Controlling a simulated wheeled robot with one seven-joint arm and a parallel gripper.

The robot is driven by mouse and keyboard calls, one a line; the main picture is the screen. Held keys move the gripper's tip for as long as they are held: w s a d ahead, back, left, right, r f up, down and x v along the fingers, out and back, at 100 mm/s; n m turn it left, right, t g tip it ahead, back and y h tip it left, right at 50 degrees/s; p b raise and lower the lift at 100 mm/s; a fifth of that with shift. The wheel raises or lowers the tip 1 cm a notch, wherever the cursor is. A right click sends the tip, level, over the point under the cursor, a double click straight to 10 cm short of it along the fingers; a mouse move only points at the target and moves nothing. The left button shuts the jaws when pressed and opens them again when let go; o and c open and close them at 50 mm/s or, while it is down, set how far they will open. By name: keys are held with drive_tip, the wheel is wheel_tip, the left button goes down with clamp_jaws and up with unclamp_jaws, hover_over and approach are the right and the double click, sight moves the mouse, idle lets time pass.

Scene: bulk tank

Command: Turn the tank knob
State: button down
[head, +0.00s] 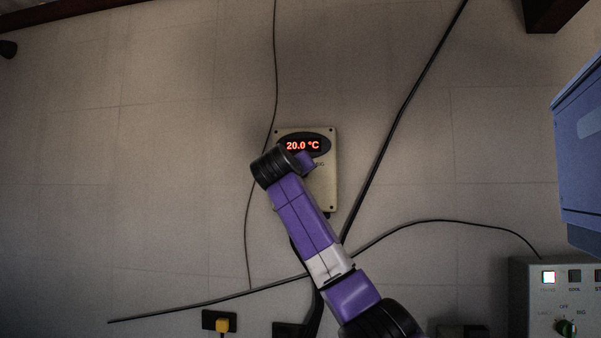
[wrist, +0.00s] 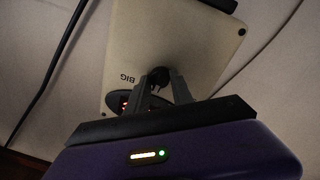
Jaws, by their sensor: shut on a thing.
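A beige wall panel (head: 325,190) carries a lit red display (head: 303,146) reading 20.0 °C. My arm covers much of the panel in the head view, hiding the gripper's fingers and the knob there. In the wrist view the panel (wrist: 205,42) shows upside down, with the word BIG on it. My gripper (wrist: 164,74) is at the panel face, its two grey fingers shut on a small dark knob (wrist: 158,77). The fingers hide most of the knob, so I cannot tell which way it points.
Black cables (head: 405,105) run along the wall.

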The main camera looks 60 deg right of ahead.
drive_tip(key=n+t+p, duration=0.1)
drive_tip(key=n+p, duration=0.2)
drive_tip(key=n, duration=0.8)
drive_tip(key=shift+n, duration=0.4)
drive_tip(key=shift+f, duration=0.1)
drive_tip(key=c, duration=1.1)
unclamp_jaws()
drive_tip(key=shift+b+v, duration=1.15)
drive_tip(key=shift+v, duration=2.8)
